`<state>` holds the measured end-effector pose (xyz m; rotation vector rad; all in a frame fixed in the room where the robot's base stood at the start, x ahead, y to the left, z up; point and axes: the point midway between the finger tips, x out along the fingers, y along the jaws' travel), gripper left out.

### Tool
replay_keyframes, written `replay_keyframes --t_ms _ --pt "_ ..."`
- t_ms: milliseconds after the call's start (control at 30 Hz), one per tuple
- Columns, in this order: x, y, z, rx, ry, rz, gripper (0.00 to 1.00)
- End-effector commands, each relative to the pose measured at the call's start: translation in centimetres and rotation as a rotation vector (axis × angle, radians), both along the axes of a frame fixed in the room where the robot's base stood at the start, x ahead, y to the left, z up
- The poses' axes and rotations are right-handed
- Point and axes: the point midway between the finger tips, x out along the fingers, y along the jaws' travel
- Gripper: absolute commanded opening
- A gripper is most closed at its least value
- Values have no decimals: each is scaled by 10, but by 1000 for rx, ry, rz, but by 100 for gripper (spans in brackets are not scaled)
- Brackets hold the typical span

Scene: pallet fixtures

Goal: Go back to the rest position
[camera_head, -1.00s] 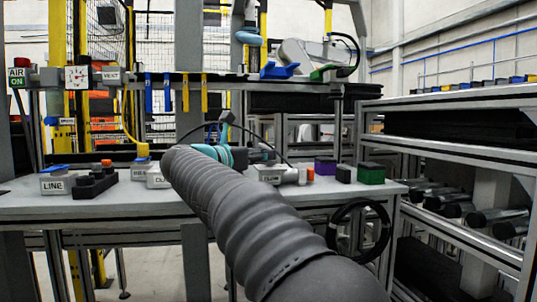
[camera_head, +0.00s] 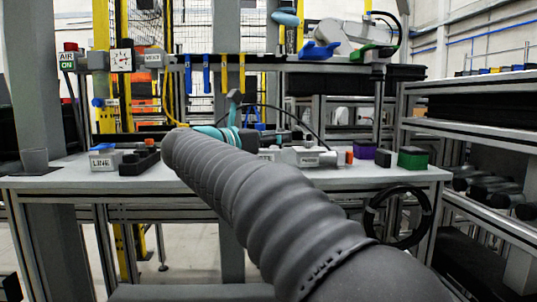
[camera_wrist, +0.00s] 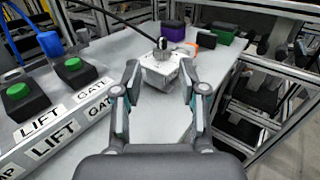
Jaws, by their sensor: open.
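My gripper (camera_wrist: 160,92) is open in the wrist view, its two fingers spread above the grey table (camera_wrist: 150,122). A small light-grey box (camera_wrist: 160,70) with a round fitting on top stands on the table beyond the fingertips and appears between them. Nothing shows held between the fingers. In the head view my ribbed grey arm reaches forward over the table and hides its middle, and the gripper's fingertips cannot be made out there.
Purple (camera_head: 365,150) and green (camera_head: 412,158) blocks stand at the table's right. The LINE box (camera_head: 104,160) is at the left. Green LIFT and GATE buttons (camera_wrist: 75,65) line the wrist view's left. A rack (camera_head: 470,105) stands right, and a grey post (camera_head: 35,90) left.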

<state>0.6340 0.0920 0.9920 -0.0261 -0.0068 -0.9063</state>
Motion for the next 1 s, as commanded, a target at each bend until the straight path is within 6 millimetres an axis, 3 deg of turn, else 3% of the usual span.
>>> replay_keyframes --t_ms 167,300,433,533,667,767,1000 --pt "4 -16 37 -211 46 123 42" --pt "2 -20 67 -520 138 271 42" --pt "-7 -13 75 -833 253 394 42" --pt "-20 -5 66 -1078 356 482 42" --pt "-43 4 36 -1400 506 593 42" --pt "-67 8 0 -1646 632 682 42" --pt "-147 -6 -119 -2201 956 941 42"
